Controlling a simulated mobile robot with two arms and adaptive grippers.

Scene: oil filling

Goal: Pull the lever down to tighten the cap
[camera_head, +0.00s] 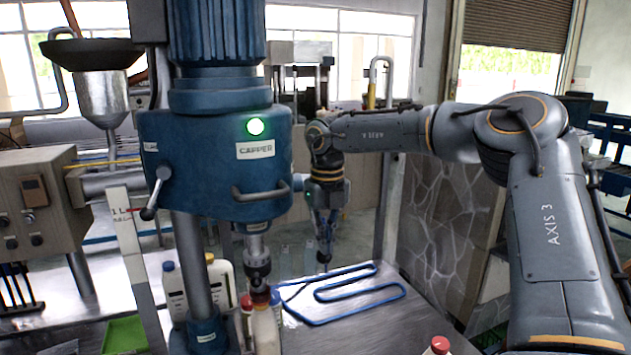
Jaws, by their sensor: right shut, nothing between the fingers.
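The blue capper (170,135) has a lit green lamp. A short lever with a dark knob (148,213) is on its left side and points down-left. A grey bar handle (262,190) sticks out at its front right. The chuck (257,272) hangs low over a pale bottle (266,332); its cap is mostly hidden by the chuck, and I cannot tell whether they touch. My right gripper (325,262) points down, shut and empty, to the right of the capper and apart from the handle. My left gripper is not in view.
Capped bottles (221,280) stand around the capper column. A blue hose-like loop (360,288) lies on the metal table (400,325). A red-capped bottle (440,346) is at the front edge. A green tray (124,336) is at lower left. A hopper (102,95) stands behind.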

